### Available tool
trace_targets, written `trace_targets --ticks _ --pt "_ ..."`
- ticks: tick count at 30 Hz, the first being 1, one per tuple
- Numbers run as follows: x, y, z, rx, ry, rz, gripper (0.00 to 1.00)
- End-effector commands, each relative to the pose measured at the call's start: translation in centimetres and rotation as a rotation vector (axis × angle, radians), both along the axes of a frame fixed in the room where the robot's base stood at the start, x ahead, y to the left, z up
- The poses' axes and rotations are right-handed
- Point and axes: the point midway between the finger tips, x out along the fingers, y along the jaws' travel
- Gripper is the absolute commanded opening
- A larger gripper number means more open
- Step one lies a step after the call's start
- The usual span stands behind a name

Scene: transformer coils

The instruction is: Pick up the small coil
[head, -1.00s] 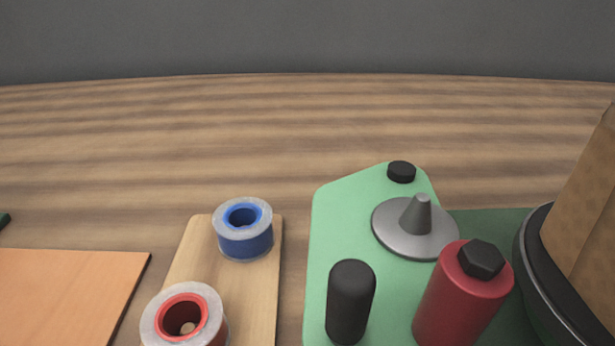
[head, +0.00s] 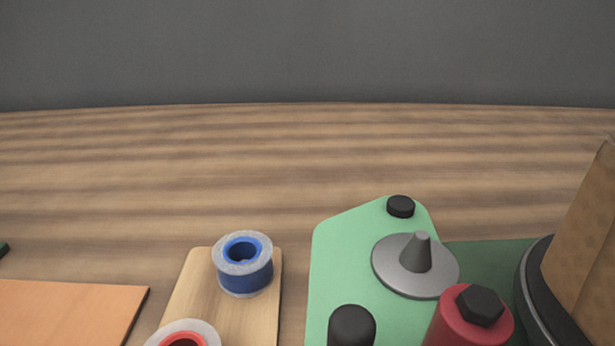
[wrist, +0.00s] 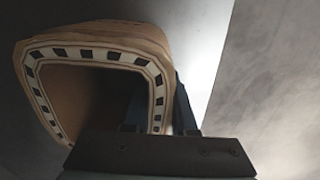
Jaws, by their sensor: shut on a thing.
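The small coil (wrist: 95,45) fills the upper left of the wrist view. It is a tan, rounded-square hollow tube, and its open end is edged with black and white blocks. My gripper (wrist: 160,108) is shut on the coil's wall, with one dark finger inside the opening and the other outside. The fingertips are partly hidden by the coil. My gripper is not seen in the head view.
A green board (head: 335,255) bears a grey cone (head: 417,265), a red cylinder (head: 462,328) and black knobs. Left of it, a wooden strip (head: 205,275) holds blue (head: 243,270) and red (head: 185,338) tape rolls. An orange board (head: 65,310) lies farther left. The table behind is clear.

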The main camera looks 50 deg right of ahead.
Motion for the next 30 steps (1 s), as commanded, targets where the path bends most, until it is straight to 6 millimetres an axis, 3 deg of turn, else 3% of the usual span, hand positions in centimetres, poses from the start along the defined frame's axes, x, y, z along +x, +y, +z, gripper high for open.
trace_targets --ticks 20,23,30 --pt "0.1 0.0 0.3 0.000 -0.001 0.000 0.00" --pt "0.1 0.0 1.2 -0.002 -0.003 0.000 0.00" --pt "0.1 0.0 5.6 -0.003 -0.003 0.001 0.00"
